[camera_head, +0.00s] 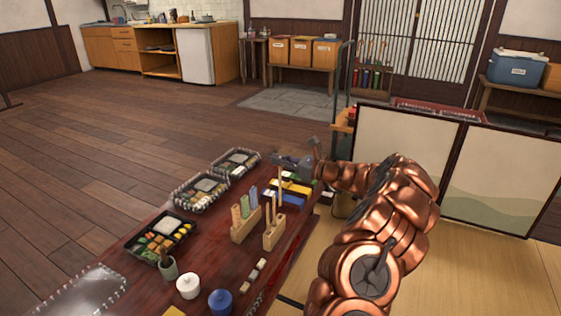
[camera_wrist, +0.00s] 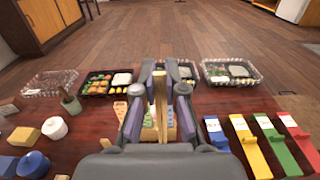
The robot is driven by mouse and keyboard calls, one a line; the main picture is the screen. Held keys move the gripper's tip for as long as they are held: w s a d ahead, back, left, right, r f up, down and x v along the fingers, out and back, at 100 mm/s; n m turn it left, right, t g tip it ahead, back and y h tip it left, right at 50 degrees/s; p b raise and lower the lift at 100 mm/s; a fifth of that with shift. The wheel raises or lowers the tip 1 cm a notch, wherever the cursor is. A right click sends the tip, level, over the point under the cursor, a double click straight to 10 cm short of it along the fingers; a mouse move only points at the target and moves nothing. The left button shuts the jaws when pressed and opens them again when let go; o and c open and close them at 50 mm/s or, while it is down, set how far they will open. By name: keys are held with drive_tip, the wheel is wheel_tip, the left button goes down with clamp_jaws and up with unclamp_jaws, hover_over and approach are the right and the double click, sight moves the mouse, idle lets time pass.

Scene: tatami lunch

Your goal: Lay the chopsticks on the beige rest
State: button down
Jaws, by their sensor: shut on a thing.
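My gripper (camera_head: 292,161) reaches in from the right over the table, its tips near the top of a thin light-wood chopstick (camera_head: 280,188). In the wrist view my gripper (camera_wrist: 159,72) is shut on the tan chopsticks (camera_wrist: 159,92), which stand between its fingers. The chopsticks look upright above a wooden holder (camera_head: 272,239); whether their lower ends are inside it I cannot tell. Small rests lie in a row at the table's near right edge, one of them beige (camera_head: 253,275); their shades are hard to tell apart.
A second wooden holder (camera_head: 243,227) with patterned pieces stands just left. Lidded trays (camera_head: 202,190) line the far side. Yellow (camera_wrist: 250,146), blue, green and red strips lie beside my gripper. A white pot (camera_head: 188,286) and a blue pot (camera_head: 220,301) stand near the front.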

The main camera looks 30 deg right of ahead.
drive_tip(key=shift+r+p, duration=2.6)
drive_tip(key=shift+r, duration=0.55)
